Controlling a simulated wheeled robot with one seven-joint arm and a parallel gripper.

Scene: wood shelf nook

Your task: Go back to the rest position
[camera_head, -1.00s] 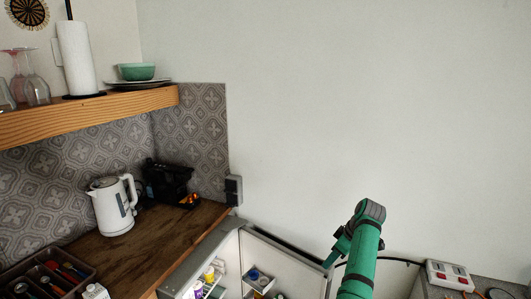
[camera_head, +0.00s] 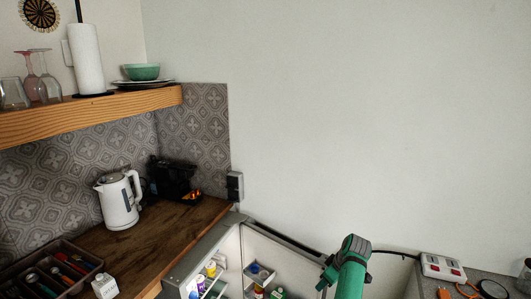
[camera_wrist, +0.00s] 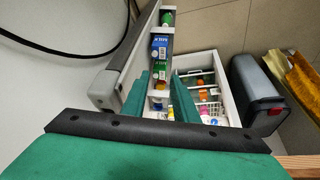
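My gripper (camera_wrist: 160,92) shows in the wrist view as two green fingers standing apart, with nothing seen held between them. It is over an open fridge, whose white interior (camera_wrist: 208,64) and door shelves lie beyond the fingers. Milk cartons (camera_wrist: 159,47) stand on a shelf behind the gap. In the head view only a green part of my arm (camera_head: 352,266) shows at the bottom, in front of the open fridge door (camera_head: 285,259). My fingers cannot be made out there.
A wooden counter (camera_head: 150,240) holds a white kettle (camera_head: 119,203), a dark coffee machine (camera_head: 172,180) and a cutlery tray (camera_head: 50,272). A wooden shelf (camera_head: 120,109) is above. A red-switched power strip (camera_head: 443,267) sits at right. The wall area above my arm is clear.

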